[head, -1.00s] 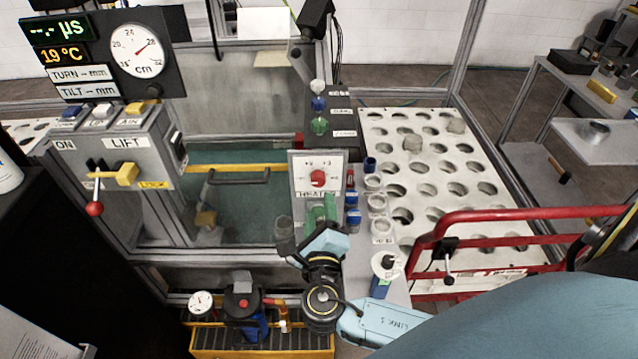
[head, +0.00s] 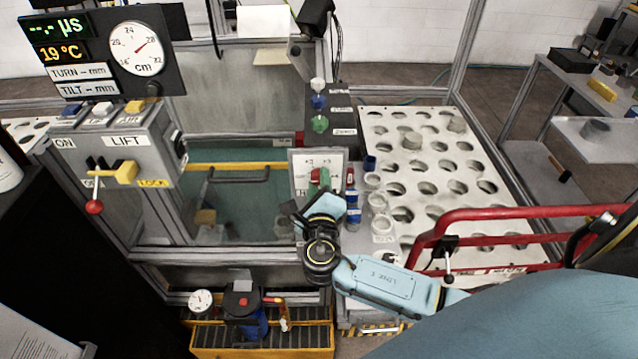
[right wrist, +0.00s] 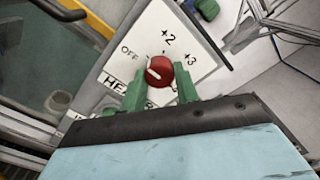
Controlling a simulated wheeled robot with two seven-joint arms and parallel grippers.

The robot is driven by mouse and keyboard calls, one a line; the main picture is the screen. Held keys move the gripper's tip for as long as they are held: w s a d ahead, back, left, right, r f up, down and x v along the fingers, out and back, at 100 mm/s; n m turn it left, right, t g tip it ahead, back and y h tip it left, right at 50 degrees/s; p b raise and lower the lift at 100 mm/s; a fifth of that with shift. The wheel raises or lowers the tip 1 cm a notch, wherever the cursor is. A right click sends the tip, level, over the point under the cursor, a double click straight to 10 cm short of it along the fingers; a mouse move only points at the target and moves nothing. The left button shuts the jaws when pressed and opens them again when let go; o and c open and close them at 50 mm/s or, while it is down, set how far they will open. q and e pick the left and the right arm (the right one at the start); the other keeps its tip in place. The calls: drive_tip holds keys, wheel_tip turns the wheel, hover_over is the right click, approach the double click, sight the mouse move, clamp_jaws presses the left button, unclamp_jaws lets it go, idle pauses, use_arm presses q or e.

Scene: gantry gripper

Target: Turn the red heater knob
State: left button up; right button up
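The red heater knob (right wrist: 159,71) sits on a white panel (right wrist: 178,32) marked OFF, +2 and +3 in the right wrist view. A pale pointer mark shows on the knob's left part; its exact setting is hard to read. My right gripper (right wrist: 160,80) has its two green fingers apart, one on each side of the knob. Whether they touch it I cannot tell. In the head view the knob (head: 314,175) is partly hidden by the green fingers of my right gripper (head: 322,180). My left gripper is not in view.
Bottles and clear cups (head: 375,181) stand just right of the heater panel. A red rail (head: 490,213) and a perforated white table (head: 420,150) lie further right. A water tank (head: 235,200) with a yellow edge is at the left. The display reads 19 °C.

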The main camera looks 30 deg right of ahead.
drive_tip(key=c, duration=0.4)
